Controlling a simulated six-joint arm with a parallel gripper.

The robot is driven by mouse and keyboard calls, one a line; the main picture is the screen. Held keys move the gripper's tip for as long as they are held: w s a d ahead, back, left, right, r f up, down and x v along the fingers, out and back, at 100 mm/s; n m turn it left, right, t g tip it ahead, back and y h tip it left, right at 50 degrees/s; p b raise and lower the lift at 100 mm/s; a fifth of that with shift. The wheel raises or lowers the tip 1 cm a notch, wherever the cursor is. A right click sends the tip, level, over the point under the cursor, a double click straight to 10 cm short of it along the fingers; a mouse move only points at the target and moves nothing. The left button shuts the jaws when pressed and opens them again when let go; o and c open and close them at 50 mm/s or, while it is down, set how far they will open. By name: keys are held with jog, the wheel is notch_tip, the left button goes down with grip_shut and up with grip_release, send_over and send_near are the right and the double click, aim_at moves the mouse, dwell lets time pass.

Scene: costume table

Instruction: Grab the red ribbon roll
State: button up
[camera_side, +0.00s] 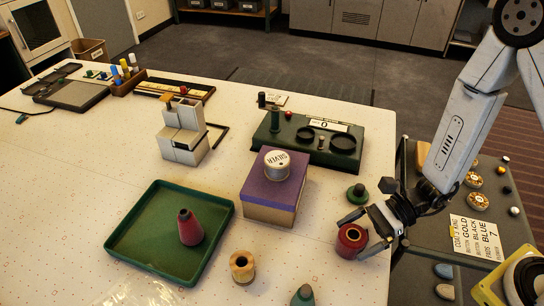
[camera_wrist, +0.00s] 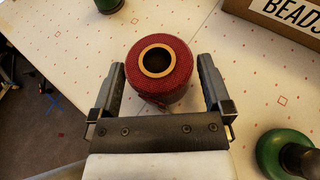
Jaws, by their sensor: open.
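The red ribbon roll (camera_side: 351,241) stands upright on the white table near its right edge, with a pale ring around its dark centre hole. In the wrist view the roll (camera_wrist: 160,76) sits at the top middle, just ahead of and partly between my fingers. My gripper (camera_side: 366,230) is open around the near part of the roll in the side view. In the wrist view the gripper's fingers (camera_wrist: 161,82) stand on either side, with a gap between each finger and the roll. Part of the roll's far side is hidden in the side view.
A green-and-black stamp-like object (camera_side: 356,194) stands close behind the roll. A purple-topped box (camera_side: 254,193) bears a silver spool (camera_side: 277,166). A green tray (camera_side: 150,262) holds a red cone (camera_side: 190,228). A wooden spool (camera_side: 242,267) stands at the front. Bare table lies left of the roll.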

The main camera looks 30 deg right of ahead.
aim_at(354, 235)
jog(key=shift+a+f, duration=0.25)
jog(key=shift+a, duration=0.3)
jog(key=shift+c, duration=0.2)
jog(key=c, duration=1)
jog(key=shift+w+r, duration=0.1)
jog(key=shift+r, duration=0.1)
jog(key=shift+r, duration=4.8)
